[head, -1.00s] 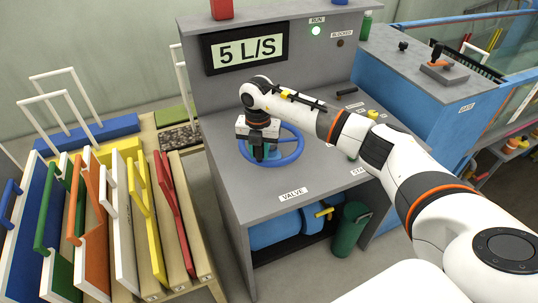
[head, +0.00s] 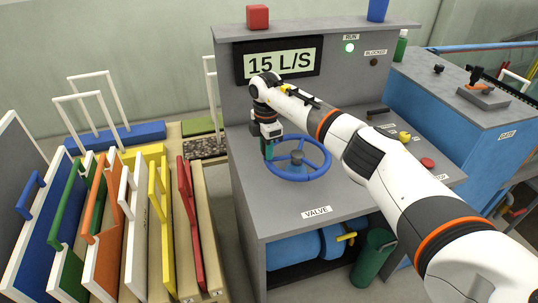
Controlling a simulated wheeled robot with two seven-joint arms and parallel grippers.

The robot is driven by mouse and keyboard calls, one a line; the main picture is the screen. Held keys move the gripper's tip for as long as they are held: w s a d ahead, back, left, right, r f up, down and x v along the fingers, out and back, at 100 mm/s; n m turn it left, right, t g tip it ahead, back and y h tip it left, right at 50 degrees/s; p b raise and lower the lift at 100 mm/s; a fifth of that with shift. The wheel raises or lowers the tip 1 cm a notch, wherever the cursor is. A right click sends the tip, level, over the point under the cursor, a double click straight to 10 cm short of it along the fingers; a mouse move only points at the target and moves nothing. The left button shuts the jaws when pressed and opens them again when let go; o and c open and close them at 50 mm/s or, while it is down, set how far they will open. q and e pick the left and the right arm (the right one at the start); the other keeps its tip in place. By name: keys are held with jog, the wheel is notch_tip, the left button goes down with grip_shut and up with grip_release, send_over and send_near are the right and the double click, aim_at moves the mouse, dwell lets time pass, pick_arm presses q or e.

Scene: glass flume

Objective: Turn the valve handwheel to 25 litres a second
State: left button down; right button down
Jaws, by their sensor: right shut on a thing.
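The blue valve handwheel (head: 312,174) lies flat on the grey console top behind the VALVE label (head: 317,212). The display (head: 278,64) on the upright panel reads 15 L/S. My right gripper (head: 268,152) points down at the left side of the wheel and is shut on its rim. The gripped part of the rim is partly hidden by the fingers. The left gripper is not in view.
A lit green RUN lamp (head: 350,48) and a dark BLOCKED lamp (head: 374,62) are on the panel. A red stop button (head: 427,163) and yellow knob (head: 405,136) sit right of my arm. Coloured boards (head: 105,220) stand in a rack at left.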

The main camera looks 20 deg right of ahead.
jog(key=shift+w+d+r+m, duration=0.1)
jog(key=shift+w+d+m, duration=0.05)
jog(key=shift+w+m, duration=0.45)
jog(key=c, duration=1.1)
grip_release()
jog(key=shift+r+b, duration=0.45)
notch_tip(320, 180, up, 11)
jog(key=shift+b, duration=1.25)
jog(key=shift+s, duration=0.1)
